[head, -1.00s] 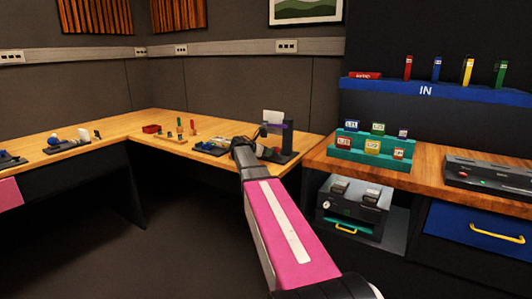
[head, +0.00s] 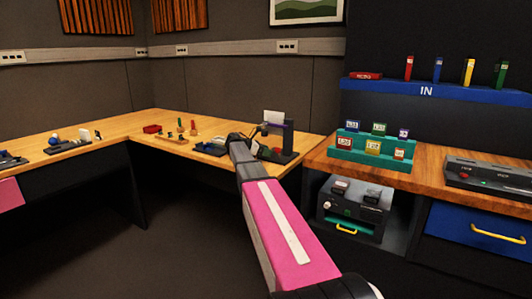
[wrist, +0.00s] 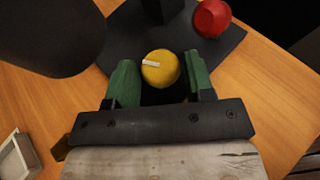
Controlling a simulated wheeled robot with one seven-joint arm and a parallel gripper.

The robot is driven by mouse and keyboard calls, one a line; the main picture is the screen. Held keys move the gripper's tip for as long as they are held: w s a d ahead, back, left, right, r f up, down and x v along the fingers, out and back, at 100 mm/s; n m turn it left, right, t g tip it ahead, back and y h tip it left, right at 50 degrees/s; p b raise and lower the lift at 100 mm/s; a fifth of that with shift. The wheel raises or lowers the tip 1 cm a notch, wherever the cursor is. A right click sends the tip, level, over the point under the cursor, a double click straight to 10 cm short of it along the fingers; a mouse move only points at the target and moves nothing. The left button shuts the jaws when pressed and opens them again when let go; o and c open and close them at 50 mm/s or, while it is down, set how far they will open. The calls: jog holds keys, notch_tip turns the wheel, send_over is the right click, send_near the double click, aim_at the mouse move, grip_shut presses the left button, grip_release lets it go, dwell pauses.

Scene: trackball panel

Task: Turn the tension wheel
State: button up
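A yellow round knob (wrist: 160,69) with a white mark lies between the two green fingertips of my gripper (wrist: 160,82) in the wrist view. The fingers are spread to either side of it, and a narrow gap shows at the right. I cannot tell whether the left finger touches it. A red knob (wrist: 211,18) is beyond, to the upper right, on the same dark base (wrist: 222,50). No label shows which is the tension wheel. In the head view my gripper (head: 258,135) is by the dark stand (head: 290,140) at the desk corner; the knobs are too small to tell there.
A large dark rounded shape (wrist: 50,35) fills the upper left of the wrist view, near the left finger. A pale tray (wrist: 16,158) lies lower left. In the head view a teal rack (head: 372,149) of small blocks stands right of the stand. Bare wood (head: 120,140) lies left.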

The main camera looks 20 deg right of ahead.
jog(key=v, duration=1)
jog(key=shift+a+r, duration=0.1)
jog(key=shift+a, duration=0.25)
jog(key=shift+a, duration=0.1)
